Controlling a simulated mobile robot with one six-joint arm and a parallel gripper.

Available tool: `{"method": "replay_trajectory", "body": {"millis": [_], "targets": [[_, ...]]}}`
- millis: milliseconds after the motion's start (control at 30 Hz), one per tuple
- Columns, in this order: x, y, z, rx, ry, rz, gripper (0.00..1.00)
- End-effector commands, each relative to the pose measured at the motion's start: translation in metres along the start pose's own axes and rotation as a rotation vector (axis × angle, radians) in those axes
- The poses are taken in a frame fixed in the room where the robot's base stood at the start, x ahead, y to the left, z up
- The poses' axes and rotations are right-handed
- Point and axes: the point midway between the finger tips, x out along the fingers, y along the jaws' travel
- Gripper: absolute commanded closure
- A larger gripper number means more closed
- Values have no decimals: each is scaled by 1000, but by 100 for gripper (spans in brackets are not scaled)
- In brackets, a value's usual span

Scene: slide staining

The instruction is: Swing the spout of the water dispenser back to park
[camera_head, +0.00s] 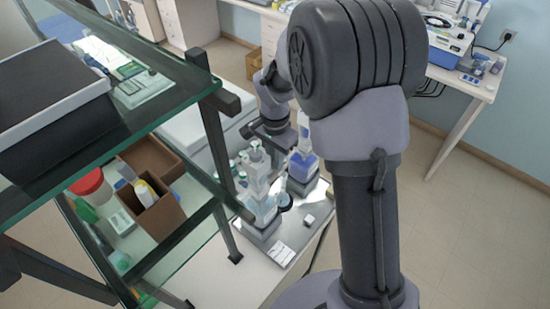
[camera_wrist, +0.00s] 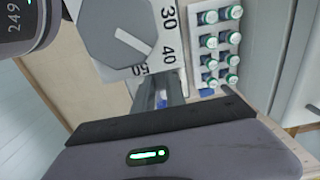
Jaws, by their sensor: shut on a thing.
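My gripper (camera_head: 270,130) reaches down over the bench behind my arm, at the bottle-like dispensers. One dispenser (camera_head: 258,185) is clear with pale blue liquid. Another (camera_head: 303,168) holds deeper blue liquid, partly behind my arm. I cannot tell for certain which one is the water dispenser. In the wrist view my gripper's dark body fills the bottom, its jaws (camera_wrist: 165,98) pointing up the picture. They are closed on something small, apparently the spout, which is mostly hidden. A grey dial (camera_wrist: 118,38) with a white mark and a scale stands just beyond the jaws.
A rack of teal-capped vials (camera_wrist: 217,50) lies right of the dial. A display reading 249 (camera_wrist: 18,20) is at the top left. A glass shelf unit (camera_head: 150,110) with a cardboard box (camera_head: 150,210) stands close on the left. Open floor (camera_head: 470,230) lies right.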

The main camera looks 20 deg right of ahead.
Motion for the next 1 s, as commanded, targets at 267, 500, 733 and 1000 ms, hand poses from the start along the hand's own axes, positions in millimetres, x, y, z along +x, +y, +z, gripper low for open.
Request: {"method": "replay_trajectory", "body": {"millis": [267, 500, 733, 1000], "targets": [[-1, 0, 0, 0, 1, -1, 100], [0, 2, 0, 36, 2, -2, 100], [2, 11, 0, 159, 2, -3, 100], [4, 28, 5, 406, 1, -3, 100]]}}
